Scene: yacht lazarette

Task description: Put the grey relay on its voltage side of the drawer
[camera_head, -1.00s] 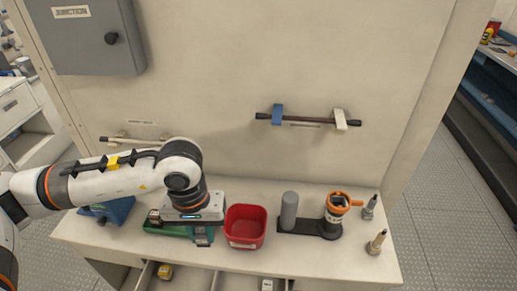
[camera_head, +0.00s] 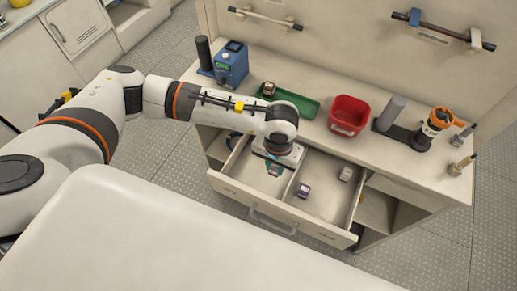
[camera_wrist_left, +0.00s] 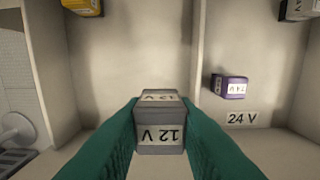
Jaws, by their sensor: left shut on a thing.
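The grey relay (camera_wrist_left: 160,133), marked 12 V, is held between the green fingers of my left gripper (camera_head: 274,167). The gripper is over the left compartment of the open drawer (camera_head: 234,168). I cannot tell whether the relay touches the drawer floor. In the left wrist view a divider (camera_wrist_left: 193,70) stands right of the relay. The right compartment has a 24 V label (camera_wrist_left: 242,118) at its near side. No label for the left compartment shows; the gripper may hide it. My right gripper is out of view.
A purple relay (camera_head: 303,190) and a pale-topped relay (camera_head: 346,174) lie in the right compartment. A yellow relay (camera_wrist_left: 83,5) lies in the left one. A green tray (camera_head: 303,106) with one relay, a red bin (camera_head: 348,115) and a blue device (camera_head: 231,63) stand on the worktop.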

